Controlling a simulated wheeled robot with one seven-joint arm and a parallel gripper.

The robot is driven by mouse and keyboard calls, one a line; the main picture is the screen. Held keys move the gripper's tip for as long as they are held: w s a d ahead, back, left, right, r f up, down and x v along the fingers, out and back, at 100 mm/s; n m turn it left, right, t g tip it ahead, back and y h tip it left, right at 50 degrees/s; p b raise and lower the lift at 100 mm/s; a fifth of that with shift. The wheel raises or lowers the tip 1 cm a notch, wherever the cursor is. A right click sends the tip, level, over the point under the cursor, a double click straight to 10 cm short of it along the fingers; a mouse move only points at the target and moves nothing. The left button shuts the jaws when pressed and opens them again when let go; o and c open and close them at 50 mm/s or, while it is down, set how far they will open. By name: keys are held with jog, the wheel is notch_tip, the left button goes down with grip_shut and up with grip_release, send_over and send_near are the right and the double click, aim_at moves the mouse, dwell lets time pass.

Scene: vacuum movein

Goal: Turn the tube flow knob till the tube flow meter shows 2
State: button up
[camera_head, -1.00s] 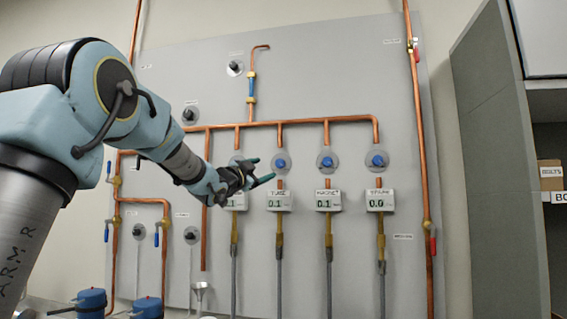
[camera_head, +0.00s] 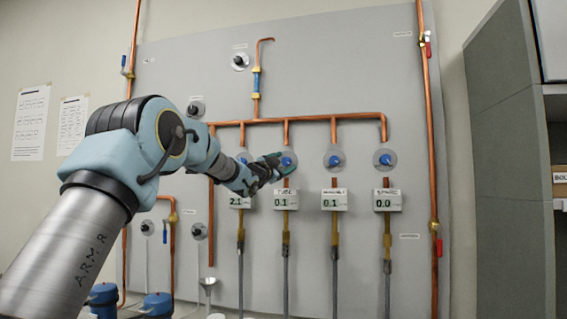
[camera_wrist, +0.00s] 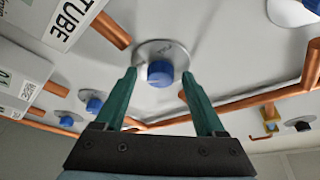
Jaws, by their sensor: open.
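The tube flow knob (camera_head: 288,161) is a blue knob on a round grey plate, on the second branch from the left. The tube flow meter (camera_head: 285,199) below it is a white box reading 0.1. My gripper (camera_head: 277,166) is at this knob in the head view and partly covers its plate. In the wrist view the blue knob (camera_wrist: 160,73) lies between the open green fingers of my gripper (camera_wrist: 158,78), with gaps on both sides. The meter's side, marked TUBE (camera_wrist: 66,20), shows at the upper left; its reading is not visible there.
The leftmost meter (camera_head: 240,201) reads 2.1, the third meter (camera_head: 334,200) 0.1 and the rightmost meter (camera_head: 388,200) 0.0. Blue knobs (camera_head: 334,161) stand close by on the right. A copper pipe (camera_head: 310,120) runs above them. A grey cabinet (camera_head: 505,180) stands at the right.

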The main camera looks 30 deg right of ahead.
grip_shut()
dwell(0.4)
jog(key=shift+f+n+b, duration=0.15)
jog(key=shift+n+b, duration=0.15)
jog(key=shift+b, duration=0.25)
